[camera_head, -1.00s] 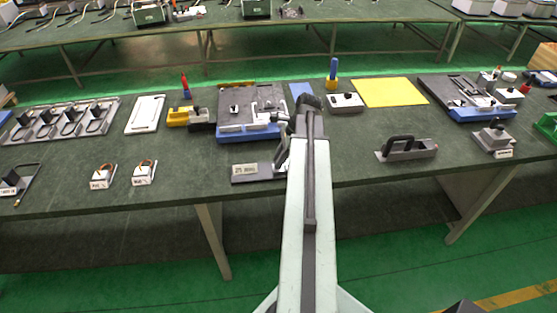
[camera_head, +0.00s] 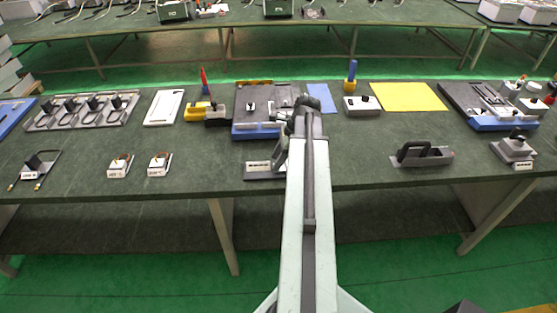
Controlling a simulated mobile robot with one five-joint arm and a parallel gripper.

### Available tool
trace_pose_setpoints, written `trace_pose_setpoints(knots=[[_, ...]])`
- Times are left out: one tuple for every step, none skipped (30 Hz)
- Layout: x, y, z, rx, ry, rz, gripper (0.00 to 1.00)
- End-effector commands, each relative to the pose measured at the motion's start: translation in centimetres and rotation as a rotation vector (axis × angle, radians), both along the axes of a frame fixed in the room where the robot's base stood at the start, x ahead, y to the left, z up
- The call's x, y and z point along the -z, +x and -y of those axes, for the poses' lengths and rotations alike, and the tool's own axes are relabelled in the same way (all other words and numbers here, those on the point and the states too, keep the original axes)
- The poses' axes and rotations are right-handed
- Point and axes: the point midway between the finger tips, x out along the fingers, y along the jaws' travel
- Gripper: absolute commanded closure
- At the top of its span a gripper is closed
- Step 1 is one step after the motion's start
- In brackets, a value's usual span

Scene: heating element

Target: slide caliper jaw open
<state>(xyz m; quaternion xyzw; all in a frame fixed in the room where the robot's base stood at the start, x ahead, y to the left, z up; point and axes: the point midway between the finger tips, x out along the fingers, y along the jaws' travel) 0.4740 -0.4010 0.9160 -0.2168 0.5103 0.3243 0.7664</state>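My arm reaches over the green workbench, and my gripper (camera_head: 284,128) is near the right side of a dark tray with a blue front edge (camera_head: 256,133). The gripper is small and partly covered by my arm, so its opening cannot be told. I cannot pick out a caliper for certain. The tray by my gripper holds small grey and white parts, partly hidden by the arm. A similar tray (camera_head: 503,123) at the right holds long metallic tools. A dark base plate with a white label (camera_head: 260,173) lies just below my gripper, its right end covered by the arm.
A grey block with a dark handle (camera_head: 422,155) and a grey fixture (camera_head: 515,150) stand at the right. A yellow sheet (camera_head: 408,96) lies at the back. Two small white boxes (camera_head: 120,165) stand at the left front. The bench is clear between these and the labelled plate.

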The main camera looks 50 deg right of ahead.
Motion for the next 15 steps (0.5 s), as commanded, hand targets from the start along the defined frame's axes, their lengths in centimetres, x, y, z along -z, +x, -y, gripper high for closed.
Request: trace_pose_setpoints(knots=[[0.0, -0.1, 0.1, 0.002, 0.000, -0.001, 0.56], [0.0, -0.2, 0.1, 0.003, 0.000, -0.002, 0.56], [0.0, -0.2, 0.2, 0.003, 0.000, -0.002, 0.56], [0.0, -0.2, 0.2, 0.004, -0.001, -0.002, 0.56], [0.0, -0.2, 0.2, 0.004, 0.000, -0.002, 0.56], [-0.1, -0.3, 0.2, 0.004, 0.000, -0.002, 0.56], [-0.2, -0.3, 0.2, 0.004, 0.000, -0.002, 0.56], [-0.3, -0.3, 0.3, 0.005, 0.000, -0.003, 0.56], [-0.7, -0.4, 0.4, 0.006, -0.001, -0.003, 0.56], [-1.0, -0.5, 0.5, 0.006, -0.001, -0.003, 0.56], [-1.3, -0.6, 0.6, 0.006, -0.001, -0.003, 0.56], [-1.9, -0.7, 0.7, 0.006, -0.001, -0.003, 0.56], [-2.4, -0.8, 0.8, 0.006, 0.000, -0.002, 0.56], [-2.9, -1.0, 0.9, 0.007, 0.000, -0.003, 0.56], [-3.7, -1.1, 1.1, 0.007, 0.000, -0.003, 0.56]])
